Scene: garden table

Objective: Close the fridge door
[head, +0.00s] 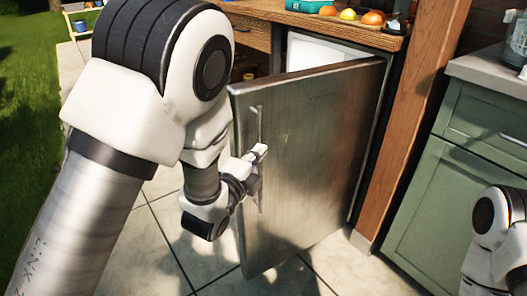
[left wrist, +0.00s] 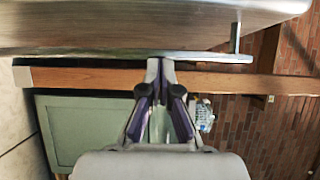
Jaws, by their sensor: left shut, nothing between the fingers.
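The fridge door (head: 310,150) is a brushed steel panel standing partly open in the head view, with the white fridge interior (head: 318,50) showing above and behind it. Its vertical bar handle (head: 259,135) is near the door's left, free edge. My left gripper (head: 260,151) is shut and empty, with its fingertips at or very near the handle; I cannot tell whether they touch. In the left wrist view the fingertips (left wrist: 160,66) come together just below the handle bar (left wrist: 140,53), with the steel door (left wrist: 120,22) across the top. My right gripper is out of view.
A wooden counter (head: 300,20) with fruit and a teal container (head: 303,5) is above the fridge. A wooden post (head: 415,120) and a green cabinet (head: 455,175) stand to the right. The tiled floor (head: 165,215) is clear at the lower left.

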